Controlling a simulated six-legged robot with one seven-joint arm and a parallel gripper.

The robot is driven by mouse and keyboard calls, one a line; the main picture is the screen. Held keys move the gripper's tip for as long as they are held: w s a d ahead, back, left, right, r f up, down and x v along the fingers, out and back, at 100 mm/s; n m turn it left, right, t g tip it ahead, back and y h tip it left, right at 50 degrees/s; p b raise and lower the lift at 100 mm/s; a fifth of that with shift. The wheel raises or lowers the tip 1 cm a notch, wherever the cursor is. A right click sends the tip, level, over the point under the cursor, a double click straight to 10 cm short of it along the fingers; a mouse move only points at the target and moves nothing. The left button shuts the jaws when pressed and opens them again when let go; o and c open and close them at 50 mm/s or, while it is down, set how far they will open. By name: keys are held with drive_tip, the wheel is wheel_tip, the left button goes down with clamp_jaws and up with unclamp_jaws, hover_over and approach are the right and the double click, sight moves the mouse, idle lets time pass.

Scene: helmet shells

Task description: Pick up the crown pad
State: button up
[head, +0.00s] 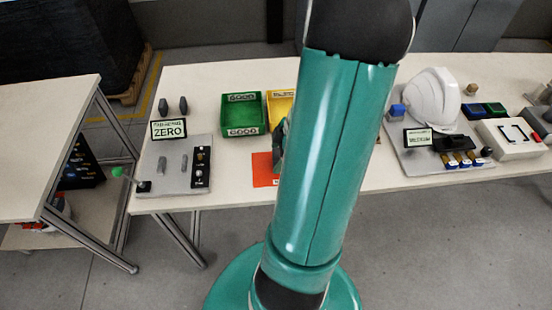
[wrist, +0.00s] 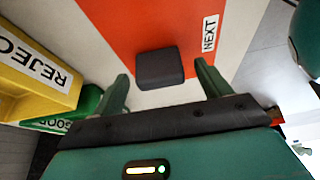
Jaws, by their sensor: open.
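A dark grey block with rounded edges, which looks like the crown pad (wrist: 160,67), lies at the edge of the orange mat (wrist: 125,25) marked NEXT in the wrist view. My gripper (wrist: 163,76) is open, with one green finger to each side of the pad in the picture. The fingers appear apart from the pad, and nothing is held. In the head view the orange mat (head: 263,170) shows on the table left of my arm. There the pad and most of my gripper are hidden behind my arm.
A yellow REJECT bin (wrist: 40,65) and a green GOOD bin (wrist: 88,100) stand close on the left in the wrist view. In the head view, a grey plate (head: 178,150) is at left and a white helmet shell (head: 433,100) at right.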

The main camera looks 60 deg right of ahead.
drive_tip(key=shift+x, duration=0.8)
drive_tip(key=c, duration=1)
drive_tip(key=shift+r, duration=0.1)
drive_tip(key=shift+c, duration=0.2)
